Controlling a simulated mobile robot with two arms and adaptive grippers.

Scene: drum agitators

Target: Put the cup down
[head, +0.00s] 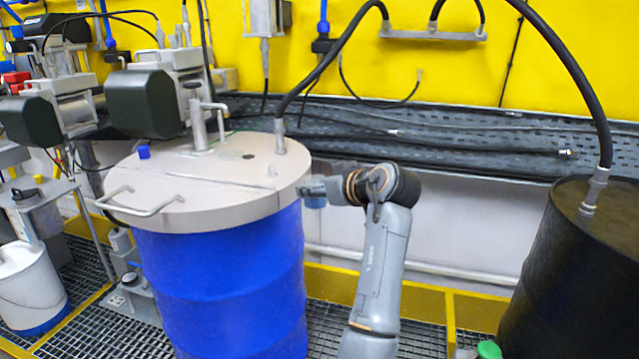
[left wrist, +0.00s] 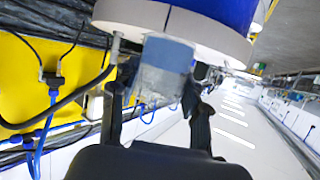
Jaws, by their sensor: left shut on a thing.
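My left gripper (head: 318,186) is shut on a small cup (head: 315,201), just right of the blue drum's lid edge. In the left wrist view, the cup (left wrist: 166,66) is clear and greyish with a blue band at its upper end in the picture, held between the two dark fingers. That view looks upside down, with the drum (left wrist: 225,12) at the top. In the head view, the blue drum (head: 225,285) stands left of the gripper, under a beige lid (head: 215,170). I cannot tell whether the cup touches the drum. My right gripper is out of view.
The lid carries a handle (head: 140,203), a blue cap (head: 144,152), a pump fitting (head: 198,120) and a black hose (head: 330,55). A black drum (head: 570,270) stands at the right. A white bucket (head: 30,280) stands at the left on the grated floor (head: 100,330).

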